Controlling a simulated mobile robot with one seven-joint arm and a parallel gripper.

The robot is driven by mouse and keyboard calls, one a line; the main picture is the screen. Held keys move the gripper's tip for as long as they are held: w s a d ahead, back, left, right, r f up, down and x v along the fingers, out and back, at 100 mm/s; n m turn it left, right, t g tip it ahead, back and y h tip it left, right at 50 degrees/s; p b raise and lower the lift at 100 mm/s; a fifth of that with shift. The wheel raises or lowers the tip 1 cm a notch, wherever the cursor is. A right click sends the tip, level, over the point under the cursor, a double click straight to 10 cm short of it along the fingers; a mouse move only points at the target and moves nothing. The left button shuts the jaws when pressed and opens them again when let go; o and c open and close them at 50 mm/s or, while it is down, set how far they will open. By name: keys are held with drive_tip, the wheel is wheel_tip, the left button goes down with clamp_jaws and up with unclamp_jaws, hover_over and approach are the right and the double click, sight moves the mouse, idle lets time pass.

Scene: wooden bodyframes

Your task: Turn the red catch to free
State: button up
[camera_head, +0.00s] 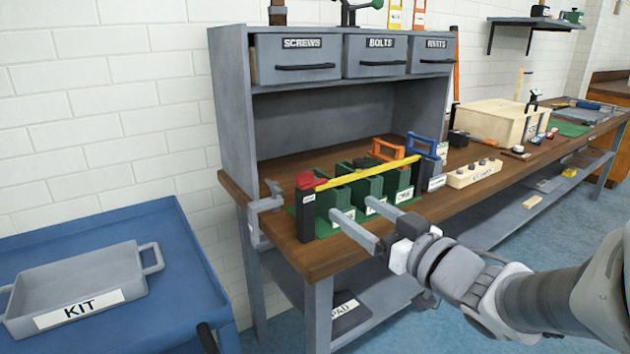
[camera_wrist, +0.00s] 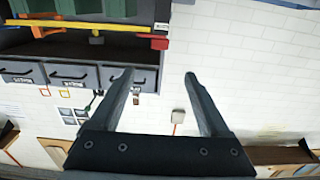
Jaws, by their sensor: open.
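The red catch (camera_head: 311,180) sits on top of a dark post at the left end of a yellow bar (camera_head: 350,178). The bar runs across the tops of several green bins (camera_head: 368,186) on the bench. In the wrist view, which looks upside down, the red catch (camera_wrist: 160,43) is near the bar's right end (camera_wrist: 110,28). My gripper (camera_head: 351,207) is open with nothing between its fingers. It is in front of the green bins, apart from the catch, which lies to its left and farther back. The open fingers also show in the wrist view (camera_wrist: 157,75).
A grey vise-like clamp (camera_head: 268,199) is on the bench's left edge. A cream block (camera_head: 473,174) lies to the right. A grey KIT tray (camera_head: 85,285) rests on a blue cart (camera_head: 175,250).

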sight(307, 177)
drive_tip(key=p+x, duration=0.2)
drive_tip(key=p, duration=0.2)
drive_tip(key=p+x, duration=0.3)
drive_tip(key=p, duration=0.1)
drive_tip(key=shift+r, duration=0.25)
drive_tip(key=p, duration=0.3)
drive_tip(key=shift+w+a, duration=0.1)
drive_tip(key=shift+w, duration=0.05)
drive_tip(key=x, duration=0.4)
drive_tip(key=p+x, duration=0.1)
drive_tip(key=x, duration=0.6)
drive_tip(key=shift+w+a+f+p, duration=0.2)
drive_tip(key=shift+w+f+p, duration=0.05)
drive_tip(key=shift+w+p, duration=0.05)
clamp_jaws()
